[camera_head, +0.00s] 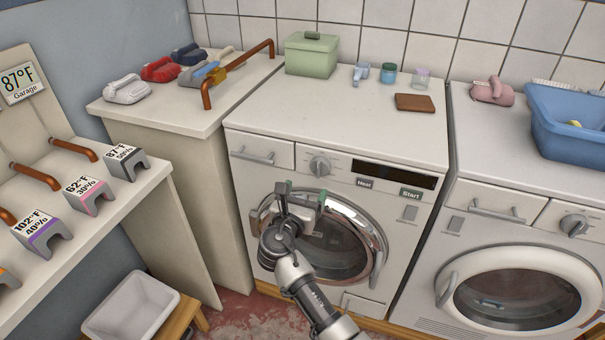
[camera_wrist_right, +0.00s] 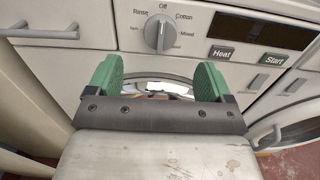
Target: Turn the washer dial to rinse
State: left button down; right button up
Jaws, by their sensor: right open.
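The washer dial (camera_head: 320,166) is a round grey knob on the front panel of the left machine, the washer (camera_head: 340,125). In the right wrist view the dial (camera_wrist_right: 160,34) has labels around it, with "Off" at the top and "Rinse" at the upper left. Its pointer looks to be near the top, at "Off". My right gripper (camera_head: 300,192) is in front of the washer, below the dial and over the top of the round door. In the right wrist view its green fingertips (camera_wrist_right: 157,80) are apart with nothing between them. My left gripper is not in view.
Heat (camera_wrist_right: 221,52) and Start (camera_wrist_right: 273,60) buttons sit right of the dial, under a dark display (camera_head: 395,174). A drawer handle (camera_head: 252,156) juts out at left. The door (camera_head: 370,232) has a chrome rim. A second machine (camera_head: 510,285) stands at right.

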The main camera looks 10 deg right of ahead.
aim_at(318, 170)
jog(key=b+x, duration=0.1)
jog(key=x, duration=0.2)
jog(key=b+x, duration=0.2)
jog(key=x, duration=0.1)
jog(key=b+x, duration=0.1)
jog(key=x, duration=0.2)
jog(key=shift+s+d+f+b, duration=0.1)
jog(key=shift+f+b, duration=0.15)
jog(key=shift+b, duration=0.1)
jog(key=shift+w+d+r, duration=0.15)
jog(key=shift+w+d, duration=0.15)
jog(key=shift+w, duration=0.1)
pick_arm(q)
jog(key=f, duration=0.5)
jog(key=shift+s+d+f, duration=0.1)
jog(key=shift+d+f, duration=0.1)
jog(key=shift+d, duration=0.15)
